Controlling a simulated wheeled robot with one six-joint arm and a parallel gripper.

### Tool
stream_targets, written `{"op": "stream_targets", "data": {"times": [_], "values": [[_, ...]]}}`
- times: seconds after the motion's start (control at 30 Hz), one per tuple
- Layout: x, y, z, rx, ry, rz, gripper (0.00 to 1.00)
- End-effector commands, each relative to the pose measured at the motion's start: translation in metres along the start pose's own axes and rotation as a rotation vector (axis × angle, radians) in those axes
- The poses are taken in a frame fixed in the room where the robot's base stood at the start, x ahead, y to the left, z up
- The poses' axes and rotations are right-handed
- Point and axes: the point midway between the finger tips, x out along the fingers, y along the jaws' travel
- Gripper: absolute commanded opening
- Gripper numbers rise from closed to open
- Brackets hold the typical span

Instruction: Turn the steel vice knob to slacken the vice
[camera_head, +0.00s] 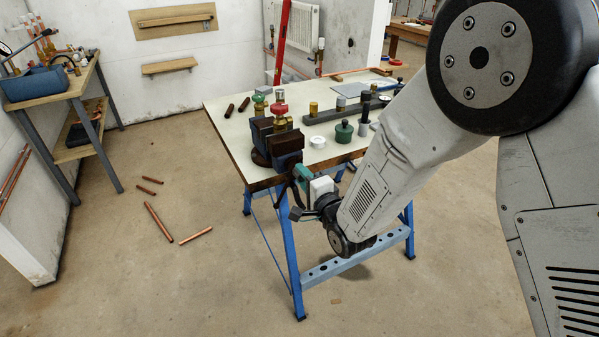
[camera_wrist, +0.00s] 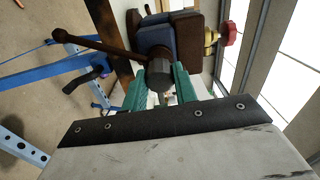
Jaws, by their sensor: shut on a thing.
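The blue vice (camera_head: 286,143) is mounted at the near left corner of the workbench; its blue and brown jaws also show in the wrist view (camera_wrist: 158,38). The steel vice knob (camera_wrist: 159,76) is on its front, with a rusty bar handle (camera_wrist: 88,42) slanting to the upper left in the wrist view. My gripper (camera_wrist: 160,88) has its green fingers on both sides of the knob and is shut on it. In the head view my gripper (camera_head: 303,174) is at the vice's front, and the knob is mostly hidden there.
A brass valve with a red handle (camera_head: 278,109) stands at the vice jaws. The pale bench top (camera_head: 236,122) holds a green-handled valve (camera_head: 259,100), a green jar-like piece (camera_head: 344,132) and a white ring (camera_head: 318,142). Copper pipes (camera_head: 158,222) lie on the floor at left.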

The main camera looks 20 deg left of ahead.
Motion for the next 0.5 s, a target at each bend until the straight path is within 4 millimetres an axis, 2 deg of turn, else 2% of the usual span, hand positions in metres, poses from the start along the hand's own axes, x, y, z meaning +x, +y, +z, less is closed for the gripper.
{"op": "stream_targets", "data": {"times": [0.5], "values": [[0.0011,-0.0009,0.0001,-0.798,0.001,-0.002,0.00]]}}
